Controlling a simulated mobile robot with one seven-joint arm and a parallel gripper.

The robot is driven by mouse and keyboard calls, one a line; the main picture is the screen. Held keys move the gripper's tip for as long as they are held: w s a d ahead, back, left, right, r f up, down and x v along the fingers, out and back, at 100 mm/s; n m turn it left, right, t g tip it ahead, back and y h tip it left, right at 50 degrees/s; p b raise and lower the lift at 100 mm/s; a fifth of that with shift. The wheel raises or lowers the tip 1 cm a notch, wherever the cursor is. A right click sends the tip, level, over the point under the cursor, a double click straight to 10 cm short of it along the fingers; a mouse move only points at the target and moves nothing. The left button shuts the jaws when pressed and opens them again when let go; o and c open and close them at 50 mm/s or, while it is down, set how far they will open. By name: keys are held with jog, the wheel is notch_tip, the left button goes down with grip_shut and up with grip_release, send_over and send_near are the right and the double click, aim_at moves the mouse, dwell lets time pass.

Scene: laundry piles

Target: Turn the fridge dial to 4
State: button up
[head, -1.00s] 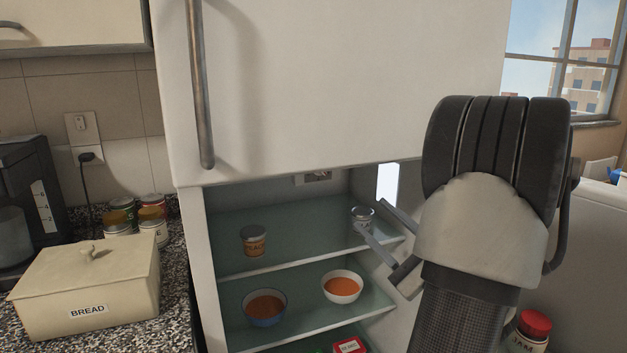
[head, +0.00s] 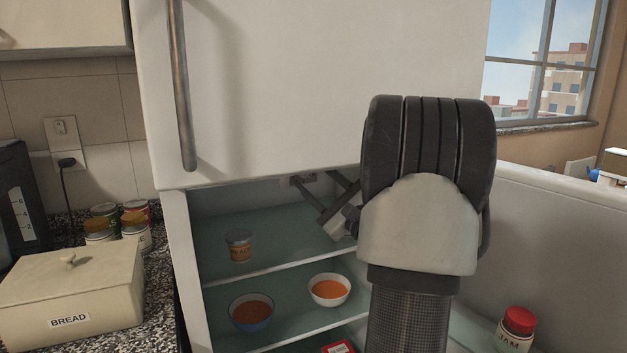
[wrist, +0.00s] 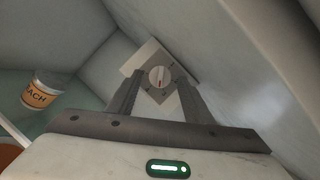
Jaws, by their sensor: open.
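The fridge dial (wrist: 159,77) is a small round knob with a dark pointer mark, set on a pale square plate (wrist: 147,60) at the upper rear of the fridge compartment. Marks around it are too small to read in the wrist view. In the head view the dial's plate (head: 300,179) is mostly hidden behind my gripper (head: 326,188). In the wrist view my gripper (wrist: 160,98) is open, with one finger on each side of the dial in the picture. I cannot tell whether the fingers touch it.
A peach can (head: 238,246) stands on the upper glass shelf, and a blue bowl (head: 251,312) and white bowl (head: 329,290) sit below. The freezer door (head: 330,80) overhangs the opening. A jam jar (head: 516,330) stands at right. A bread box (head: 75,295) is on the left counter.

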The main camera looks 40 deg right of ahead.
jog(key=shift+w, duration=0.2)
jog(key=shift+c, duration=0.4)
jog(key=c, duration=0.9)
jog(key=shift+c, duration=0.2)
jog(key=shift+m+h, duration=0.4)
jog(key=shift+m, duration=0.1)
jog(key=m, duration=0.2)
jog(key=m+h, duration=0.1)
jog(key=shift+a+f+m+t+h, duration=0.1)
jog(key=shift+a+m+t+h, duration=0.1)
jog(key=shift+m+t+h, duration=0.15)
jog(key=shift+a+m+h+p, duration=0.1)
jog(key=shift+m+h+p, duration=0.15)
jog(key=shift+m+h, duration=0.85)
jog(key=shift+a+m+h+p, duration=0.1)
jog(key=shift+m+h+p, duration=0.2)
jog(key=shift+m, duration=1.35)
jog(key=shift+m+h, duration=0.25)
jog(key=shift+m, duration=0.05)
